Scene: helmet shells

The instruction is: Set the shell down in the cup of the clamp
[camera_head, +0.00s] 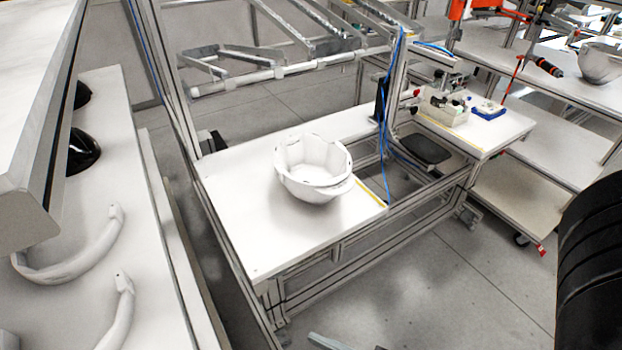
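A white helmet shell (312,168) sits with its hollow side up on the white worktable (262,225) in the middle of the view. Its rim is uneven, and a lip juts out at its lower right. I cannot tell whether a separate cup lies under it. No clamp can be made out for certain. Another white shell (601,62) stands on a bench at the upper right, cut by the picture edge. My gripper is not in view.
Metal frame posts and a blue cable (388,110) stand behind the worktable's right side. A side table (500,133) holds a grey bin (443,112) and a blue tray (488,110). White curved parts (75,262) lie on the left bench. The worktable's front is clear.

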